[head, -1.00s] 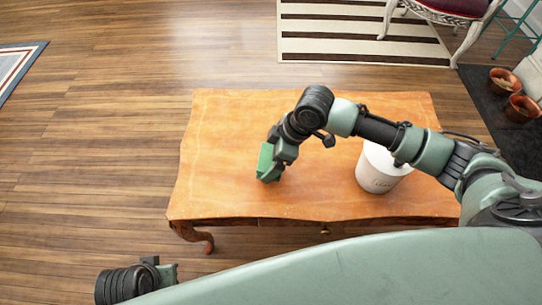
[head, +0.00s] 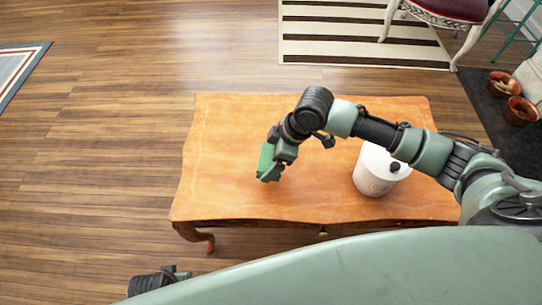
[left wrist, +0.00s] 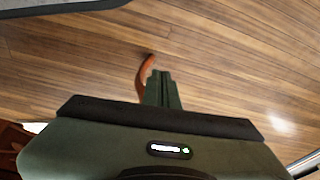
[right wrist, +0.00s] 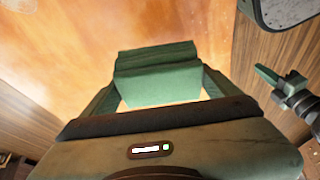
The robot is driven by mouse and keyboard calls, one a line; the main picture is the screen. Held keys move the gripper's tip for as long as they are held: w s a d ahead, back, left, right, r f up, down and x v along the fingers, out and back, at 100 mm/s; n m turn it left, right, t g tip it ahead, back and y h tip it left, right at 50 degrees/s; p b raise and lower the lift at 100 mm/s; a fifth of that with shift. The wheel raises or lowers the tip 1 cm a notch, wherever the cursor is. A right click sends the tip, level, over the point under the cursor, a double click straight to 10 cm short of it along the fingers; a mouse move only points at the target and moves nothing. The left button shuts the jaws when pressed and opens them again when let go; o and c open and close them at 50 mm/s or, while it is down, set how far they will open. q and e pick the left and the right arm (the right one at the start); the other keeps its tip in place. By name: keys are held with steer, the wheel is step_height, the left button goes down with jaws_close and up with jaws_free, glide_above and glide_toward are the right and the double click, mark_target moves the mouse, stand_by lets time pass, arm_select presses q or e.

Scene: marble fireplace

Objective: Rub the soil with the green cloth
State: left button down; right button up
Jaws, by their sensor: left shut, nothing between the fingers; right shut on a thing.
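My right gripper (head: 273,172) is shut on the green cloth (head: 265,160), over the left-middle part of the wooden table (head: 225,125). The cloth shows as a folded block between the fingers in the right wrist view (right wrist: 156,75). I cannot tell whether it touches the tabletop. Pale smudges show on the tabletop in the right wrist view, but I cannot make out distinct soil. My left gripper is shut and empty in the left wrist view (left wrist: 164,90), above the floor near a table leg. Only part of it shows at the bottom of the head view.
A white lidded canister (head: 375,175) stands on the table's right side, under my right arm. A striped rug (head: 350,40) and a chair (head: 440,15) are behind the table. Clay pots (head: 520,110) sit at far right.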

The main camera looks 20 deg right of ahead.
arm_select(q)
steer(key=shift+s+f+p, duration=0.25)
steer(key=shift+s+f, duration=0.15)
steer(key=shift+f, duration=0.45)
steer(key=shift+s+f+p, duration=0.2)
steer(key=shift+s+f, duration=0.15)
steer(key=shift+f, duration=0.5)
steer(key=shift+s+f+p, duration=0.25)
steer(key=shift+s+f, duration=0.15)
steer(key=shift+f, duration=0.45)
arm_select(e)
steer(key=shift+r, duration=0.65)
arm_select(q)
steer(key=shift+a, duration=0.1)
